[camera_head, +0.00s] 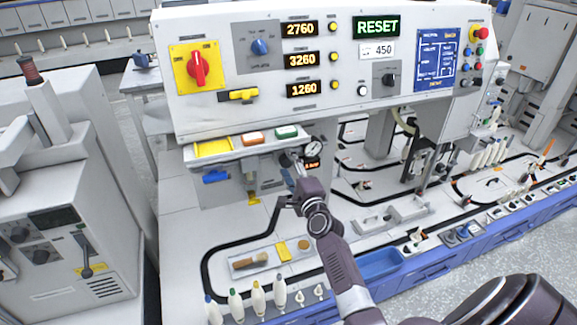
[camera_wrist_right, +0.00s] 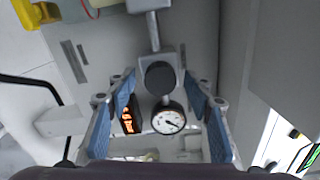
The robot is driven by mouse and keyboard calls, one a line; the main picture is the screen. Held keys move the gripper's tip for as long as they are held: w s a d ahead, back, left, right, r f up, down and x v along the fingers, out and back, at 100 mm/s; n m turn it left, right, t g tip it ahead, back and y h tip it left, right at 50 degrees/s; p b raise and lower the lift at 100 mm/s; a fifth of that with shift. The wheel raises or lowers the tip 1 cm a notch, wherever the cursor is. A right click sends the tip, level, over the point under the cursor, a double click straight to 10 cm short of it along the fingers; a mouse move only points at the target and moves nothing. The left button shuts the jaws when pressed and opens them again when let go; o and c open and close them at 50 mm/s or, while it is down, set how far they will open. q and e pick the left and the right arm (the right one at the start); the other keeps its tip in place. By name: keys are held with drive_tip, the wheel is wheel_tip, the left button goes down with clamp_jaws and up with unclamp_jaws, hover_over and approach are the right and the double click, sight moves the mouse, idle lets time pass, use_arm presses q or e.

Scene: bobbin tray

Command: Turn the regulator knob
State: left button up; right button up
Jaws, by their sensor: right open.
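The regulator knob (camera_wrist_right: 160,77) is a dark round knob on a grey fitting under a pipe. In the right wrist view it lies between the two fingertips, with a gap on both sides. A round white gauge (camera_wrist_right: 168,120) sits just below it, also visible in the head view (camera_head: 313,149). A small orange-lit display (camera_wrist_right: 129,120) is beside the gauge. My right gripper (camera_wrist_right: 160,80) is open with blue finger pads and appears empty. In the head view my right gripper (camera_head: 299,184) is under the panel, close to the regulator; the knob is hard to make out there. My left gripper is not in view.
The white control panel (camera_head: 345,105) with a red switch (camera_head: 198,68) and displays overhangs the regulator.

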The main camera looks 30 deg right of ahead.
drive_tip(key=v, duration=1.2)
drive_tip(key=s+a+f+n+g+y, duration=0.1)
drive_tip(key=a+f+n+g, duration=0.2)
drive_tip(key=f, duration=0.8)
drive_tip(key=s+a+f+n+g+y, duration=0.15)
drive_tip(key=a+f+n, duration=0.3)
drive_tip(key=f, duration=0.65)
drive_tip(key=s+a+f+n+g+y, duration=0.1)
drive_tip(key=s+a+f+n+g, duration=0.15)
drive_tip(key=s+f, duration=0.4)
drive_tip(key=s+a+f+n+g+y, duration=0.1)
drive_tip(key=s+a+f+n, duration=0.2)
drive_tip(key=f, duration=0.6)
drive_tip(key=s+a+f+n+g, duration=0.2)
drive_tip(key=s+f+n, duration=0.1)
drive_tip(key=s+f, duration=0.4)
drive_tip(key=s+a+f+n+g, duration=0.2)
drive_tip(key=s+f, duration=0.3)
drive_tip(key=s, duration=0.3)
drive_tip(key=s+f+n+g, duration=0.2)
drive_tip(key=s+f+n, duration=0.1)
drive_tip(key=s, duration=0.7)
drive_tip(key=s+f+n+g, duration=0.2)
drive_tip(key=s+f+n, duration=0.2)
drive_tip(key=s, duration=0.7)
drive_tip(key=shift+d+n+g, duration=0.3)
drive_tip(key=shift+d, duration=0.05)
